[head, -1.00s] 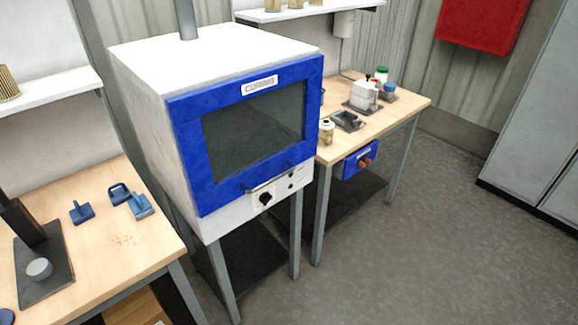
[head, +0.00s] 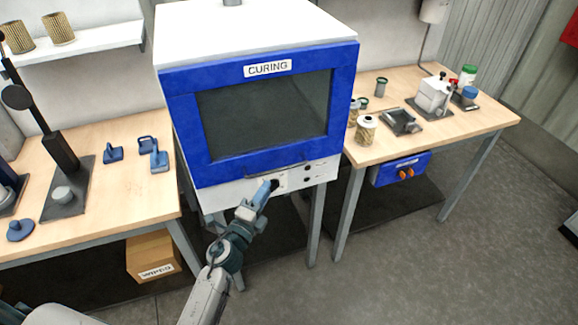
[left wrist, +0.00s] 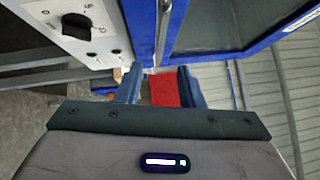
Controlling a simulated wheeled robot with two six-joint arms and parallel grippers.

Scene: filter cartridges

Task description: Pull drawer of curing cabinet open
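The curing cabinet (head: 248,24) is a white box with a blue-framed dark window door and a CURING label. Its metal bar handle (head: 276,170) runs along the door's lower edge, above a white control panel (head: 318,172). The handle also shows end-on in the left wrist view (left wrist: 163,28), with the panel's knob to its left. My left gripper (head: 266,188) is just in front of the panel, below the handle. In the left wrist view its two blue fingers (left wrist: 160,78) are apart with nothing held between them; the handle lies ahead, in line with the gap. My right gripper is out of view.
A left bench (head: 105,215) holds blue parts and a press-like stand (head: 66,190). A right bench (head: 440,125) carries jars, filter cartridges and a white device (head: 433,95). A cardboard box (head: 150,256) sits low at left. The floor in front is open.

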